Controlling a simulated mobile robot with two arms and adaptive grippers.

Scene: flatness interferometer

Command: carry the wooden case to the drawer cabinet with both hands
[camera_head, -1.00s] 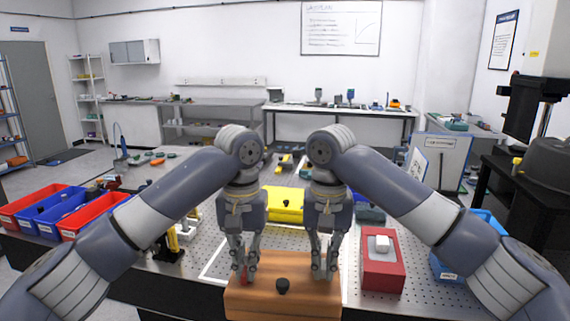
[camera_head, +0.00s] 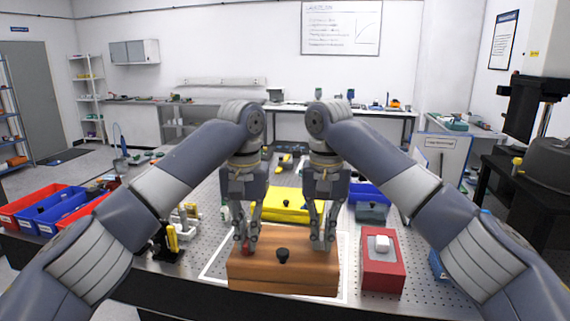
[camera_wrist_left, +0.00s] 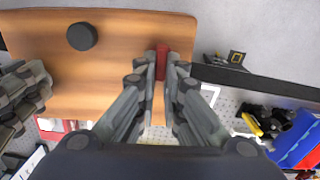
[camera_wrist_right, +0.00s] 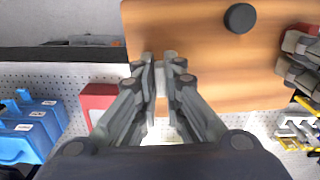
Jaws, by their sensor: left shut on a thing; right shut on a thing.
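The wooden case (camera_head: 282,272), a brown box with a black knob on top, is at the front edge of the perforated table, level in the head view. My left gripper (camera_head: 248,247) is shut on it near its left end; a red tab shows between the fingertips in the left wrist view (camera_wrist_left: 161,65). My right gripper (camera_head: 325,245) is shut on it near its right end; it also shows in the right wrist view (camera_wrist_right: 160,62). The case's underside is hidden. No drawer cabinet can be clearly identified; a white labelled unit (camera_head: 440,158) stands at the back right.
A red box (camera_head: 382,272) with a white block stands right of the case. A yellow case (camera_head: 296,205) lies behind it. Red and blue bins (camera_head: 62,210) stand at the left. Dark equipment (camera_head: 535,175) is at the far right. Floor shows beyond the table edge (camera_wrist_left: 260,80).

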